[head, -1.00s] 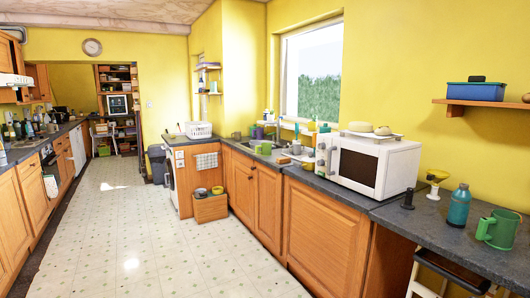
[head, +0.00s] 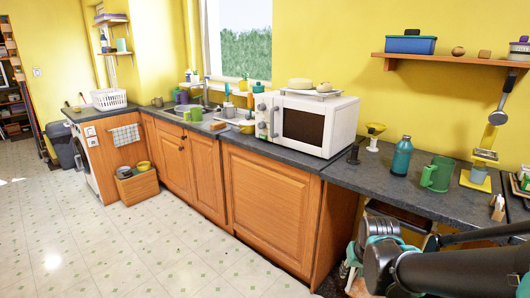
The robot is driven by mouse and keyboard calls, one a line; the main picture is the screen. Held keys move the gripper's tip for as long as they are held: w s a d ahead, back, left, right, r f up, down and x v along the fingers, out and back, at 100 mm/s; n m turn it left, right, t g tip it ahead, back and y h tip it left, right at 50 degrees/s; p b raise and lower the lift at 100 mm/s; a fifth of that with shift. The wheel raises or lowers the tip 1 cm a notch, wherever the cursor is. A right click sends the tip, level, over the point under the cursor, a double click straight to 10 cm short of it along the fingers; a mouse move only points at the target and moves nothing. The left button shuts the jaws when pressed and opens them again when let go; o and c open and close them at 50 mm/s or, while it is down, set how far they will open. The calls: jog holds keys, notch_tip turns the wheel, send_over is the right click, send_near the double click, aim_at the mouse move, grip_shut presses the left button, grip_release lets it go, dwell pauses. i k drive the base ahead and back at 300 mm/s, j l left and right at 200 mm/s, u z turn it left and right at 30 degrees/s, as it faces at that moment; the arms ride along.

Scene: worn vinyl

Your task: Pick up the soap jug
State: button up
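No thing in the head view is plainly marked as the soap jug, and I cannot tell for sure which it is. A teal bottle with a dark cap (head: 401,158) stands upright on the dark counter at the right. A green jug with a handle (head: 437,174) stands upright just to its right. Other small bottles stand by the sink, including a teal one (head: 258,88), partly hidden by the microwave. My dark arm crosses the lower right corner, below and in front of the counter. My gripper's fingers do not show.
A yellow-based stand (head: 476,181) is right of the green jug. A wall shelf (head: 450,59) hangs above. The tiled floor (head: 150,235) at left is clear.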

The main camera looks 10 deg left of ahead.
aim_at(195, 114)
jog(key=i+j, duration=0.2)
jog(key=j, duration=0.25)
jog(key=i+j, duration=0.25)
jog(key=j, duration=0.2)
jog(key=i+j+u, duration=0.1)
jog(key=j, duration=0.4)
jog(key=i+j, duration=0.35)
jog(key=i+j+u, duration=0.1)
jog(key=j, duration=0.4)
jog(key=i+j+u, duration=0.2)
jog(key=i+j, duration=1.35)
jog(key=i, duration=0.15)
